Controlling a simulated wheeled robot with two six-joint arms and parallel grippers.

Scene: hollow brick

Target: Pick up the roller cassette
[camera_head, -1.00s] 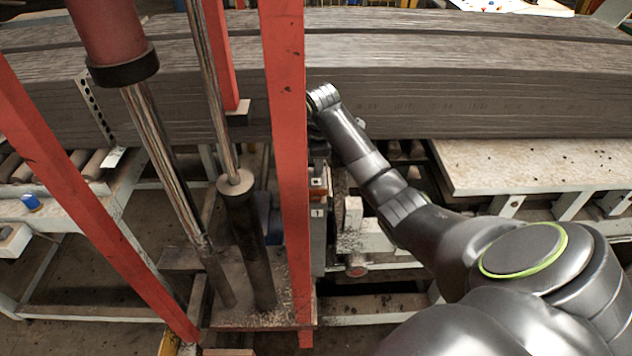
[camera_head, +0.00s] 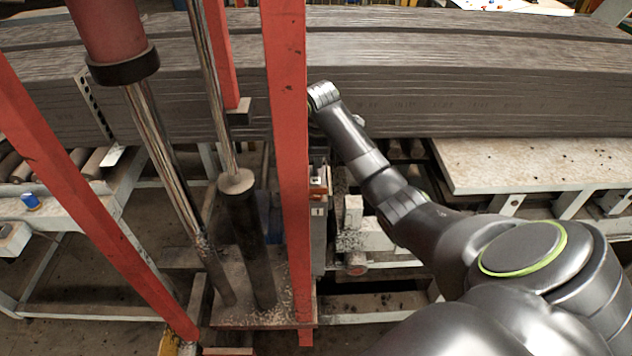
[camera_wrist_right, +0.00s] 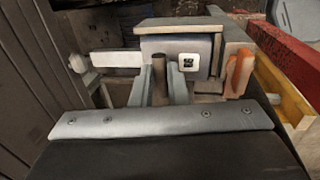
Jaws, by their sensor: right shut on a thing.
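My right gripper (camera_wrist_right: 159,88) is shut on a thin brown upright bar, with one pale grey finger on each side of it. The bar appears to belong to the roller cassette (camera_wrist_right: 170,45), a grey boxy unit with a flat top and a white square label, just beyond the fingers. An orange piece (camera_wrist_right: 240,72) stands at its right. In the head view, a narrow grey unit with a small white label (camera_head: 318,212) shows partly behind the red post, below my right wrist. My right fingers are hidden there. My left gripper is not in view.
A red post (camera_head: 290,150) stands close to my right wrist. A long grey layered stack (camera_head: 470,95) runs across behind it. A pale worktop (camera_head: 530,165) lies to the right. Steel rods and a dark cylinder (camera_head: 247,240) stand left of the post.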

